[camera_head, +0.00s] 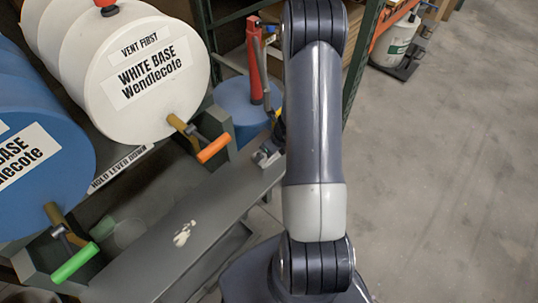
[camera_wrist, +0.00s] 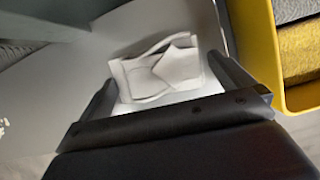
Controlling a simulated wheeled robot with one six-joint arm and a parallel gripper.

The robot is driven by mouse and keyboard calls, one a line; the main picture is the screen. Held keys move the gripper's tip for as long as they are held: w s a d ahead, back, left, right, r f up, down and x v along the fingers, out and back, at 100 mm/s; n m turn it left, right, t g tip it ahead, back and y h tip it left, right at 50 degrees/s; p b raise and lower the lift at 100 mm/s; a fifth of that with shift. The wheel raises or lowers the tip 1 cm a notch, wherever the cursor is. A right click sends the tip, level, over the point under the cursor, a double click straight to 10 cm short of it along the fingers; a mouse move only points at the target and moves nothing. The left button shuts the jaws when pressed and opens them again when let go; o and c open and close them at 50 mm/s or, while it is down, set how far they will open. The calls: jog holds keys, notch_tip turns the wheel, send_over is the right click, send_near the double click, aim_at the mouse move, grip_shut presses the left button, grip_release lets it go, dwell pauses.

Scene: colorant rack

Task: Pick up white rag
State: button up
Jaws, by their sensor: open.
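The white rag (camera_wrist: 150,84) lies folded and crumpled on a grey surface (camera_wrist: 62,85) in the wrist view. My gripper (camera_wrist: 162,70) is open, with one finger to the left of the rag and the other to its right. The rag sits between and just ahead of the fingers, and I cannot tell whether either finger touches it. In the head view the rag is not visible, and my arm covers much of the area around the gripper.
A yellow bin (camera_wrist: 262,45) with grey and yellow contents stands close to the right finger. White drum (camera_head: 150,80) and blue drum (camera_head: 35,150) with lever taps overhang a grey ledge (camera_head: 215,215) bearing a pale splatter (camera_head: 184,234).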

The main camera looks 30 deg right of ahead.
jog(key=shift+w+f, duration=0.2)
jog(key=shift+f, duration=0.3)
jog(key=c, duration=0.7)
jog(key=shift+r, duration=0.15)
jog(key=shift+r+p, duration=0.35)
jog(key=shift+r, duration=0.1)
jog(key=s+d+b, duration=0.2)
jog(key=s, duration=0.6)
jog(key=s+d+b, duration=0.3)
jog(key=s, duration=0.6)
jog(key=shift+s+r, duration=0.2)
